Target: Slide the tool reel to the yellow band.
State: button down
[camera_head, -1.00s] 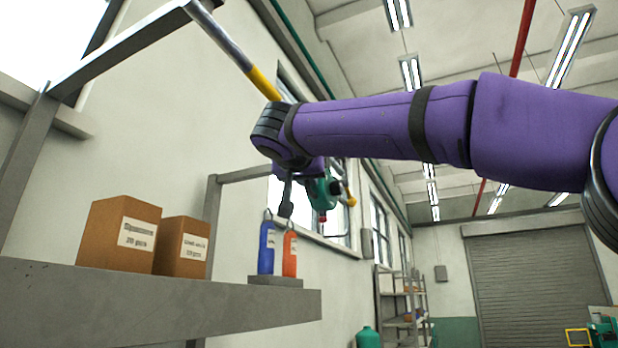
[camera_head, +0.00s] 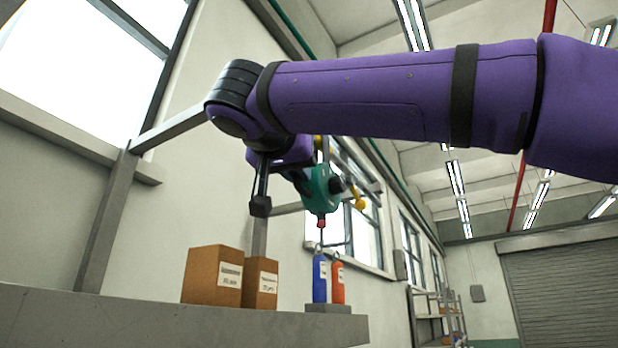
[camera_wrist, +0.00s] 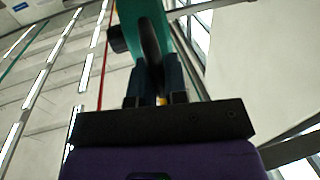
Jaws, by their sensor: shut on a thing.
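The teal tool reel (camera_head: 320,187) hangs below the overhead rail, with a red tip underneath and a yellow end piece at its right. In the wrist view the teal reel (camera_wrist: 141,12) fills the top middle. My gripper (camera_wrist: 157,82) is shut on its black handle (camera_wrist: 151,48). In the head view my gripper (camera_head: 295,178) reaches the reel from the left, its fingers mostly hidden by my wrist. A yellow patch (camera_head: 319,142), apparently the yellow band, shows just above the reel under my forearm. Most of the rail is hidden, so the reel's exact gap to the band cannot be told.
Below is a grey shelf (camera_head: 150,325) with two cardboard boxes (camera_head: 213,276) and a blue bottle (camera_head: 320,279) and a red bottle (camera_head: 338,283) on a small block. A grey support post (camera_head: 108,215) stands at the left wall. Air right of the reel looks clear.

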jog(key=shift+s+a+r, duration=0.15)
jog(key=shift+s+a, duration=0.1)
jog(key=shift+s, duration=0.2)
jog(key=c, duration=1.2)
grip_release()
jog(key=shift+s, duration=0.1)
jog(key=shift+o, duration=0.2)
jog(key=v, duration=1)
jog(key=shift+s+a, duration=0.2)
jog(key=shift+s, duration=0.05)
